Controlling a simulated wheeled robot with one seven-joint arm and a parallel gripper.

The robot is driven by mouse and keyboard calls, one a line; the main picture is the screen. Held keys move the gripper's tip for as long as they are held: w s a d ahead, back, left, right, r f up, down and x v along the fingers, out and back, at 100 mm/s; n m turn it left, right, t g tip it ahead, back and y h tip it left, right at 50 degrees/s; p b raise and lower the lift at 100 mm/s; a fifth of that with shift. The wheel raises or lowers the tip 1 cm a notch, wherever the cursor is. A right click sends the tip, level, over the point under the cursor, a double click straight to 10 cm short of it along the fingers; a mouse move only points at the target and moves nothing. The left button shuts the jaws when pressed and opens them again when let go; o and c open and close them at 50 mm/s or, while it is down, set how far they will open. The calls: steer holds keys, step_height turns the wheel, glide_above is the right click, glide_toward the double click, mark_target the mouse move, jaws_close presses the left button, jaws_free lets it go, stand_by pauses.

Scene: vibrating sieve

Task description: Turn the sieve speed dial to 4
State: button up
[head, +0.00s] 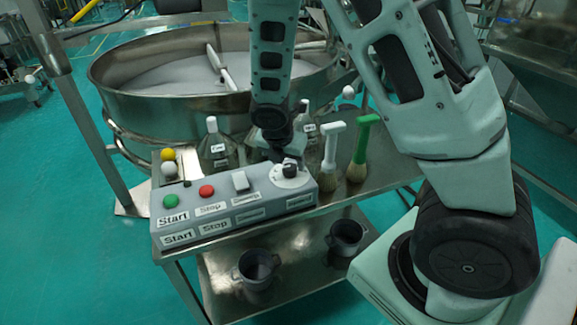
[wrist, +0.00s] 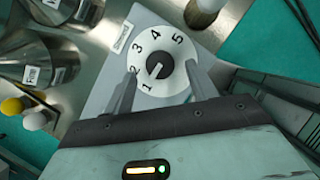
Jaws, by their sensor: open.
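The sieve speed dial is a white disc numbered 1 to 5 with a black knob (wrist: 161,67) at its centre. In the head view the dial (head: 289,178) sits at the right end of the grey control box (head: 232,207). The white mark on the knob points to the lower left in the wrist view, around 1 to 2; the exact setting is hard to read. My gripper (wrist: 161,66) is open, with one finger on each side of the knob and a gap to it. In the head view the fingers are small and partly hidden.
The box also carries a green button (head: 170,202), a red button (head: 207,191) and a white switch (head: 240,181). Brushes (head: 332,155) and flasks (head: 216,145) stand close by on the metal table. The large round sieve (head: 125,105) is behind.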

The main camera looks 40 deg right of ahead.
mark_target(289, 169)
steer(key=shift+x, duration=1.45)
steer(key=c, duration=1)
